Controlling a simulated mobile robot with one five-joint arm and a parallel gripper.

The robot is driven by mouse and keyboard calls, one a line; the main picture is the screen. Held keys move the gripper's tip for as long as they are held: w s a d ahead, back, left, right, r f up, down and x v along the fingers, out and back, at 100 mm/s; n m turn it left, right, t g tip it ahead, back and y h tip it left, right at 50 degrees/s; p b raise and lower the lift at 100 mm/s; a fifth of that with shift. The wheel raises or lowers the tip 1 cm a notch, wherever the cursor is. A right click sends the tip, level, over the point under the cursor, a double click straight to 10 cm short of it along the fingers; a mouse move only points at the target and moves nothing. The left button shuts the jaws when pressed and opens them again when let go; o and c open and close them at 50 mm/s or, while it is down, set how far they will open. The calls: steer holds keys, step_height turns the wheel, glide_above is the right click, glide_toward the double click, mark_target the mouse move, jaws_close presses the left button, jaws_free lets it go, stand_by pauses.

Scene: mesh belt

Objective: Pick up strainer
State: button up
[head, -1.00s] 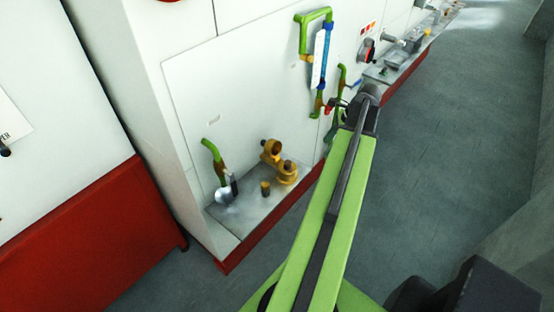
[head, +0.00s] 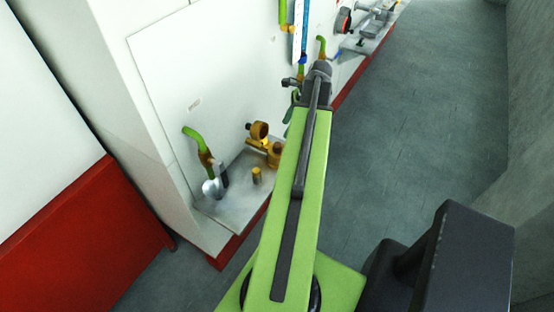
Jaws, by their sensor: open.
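A brass-yellow branched fitting (head: 262,145), which looks like the strainer, stands on a grey ledge (head: 225,205) against the white panel. My arm covers part of its right side. A short brass cylinder (head: 256,176) stands in front of it. My gripper (head: 290,92) is at the far end of my green arm, above and to the right of the brass fitting. It is small and partly hidden behind the arm's end. It is open, and I see nothing held in it.
A green pipe (head: 195,138) with a silver round end (head: 212,188) stands left of the fitting. More green and blue piping (head: 300,30) hangs on the panel. A red-and-white cabinet (head: 85,225) stands at the left. The grey floor (head: 410,150) at the right is clear.

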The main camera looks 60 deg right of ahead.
steer(key=b, duration=0.3)
glide_above(279, 144)
steer(key=s+d, duration=0.1)
steer(key=s, duration=0.1)
step_height(279, 144, down, 4)
steer(key=shift+w+f, duration=0.15)
steer(key=shift+f, duration=0.1)
steer(key=shift+w+f, duration=0.15)
steer(key=b+x, duration=0.5)
steer(key=shift+s+f, duration=0.15)
steer(key=shift+s, duration=0.1)
steer(key=shift+c, duration=0.2)
jaws_close()
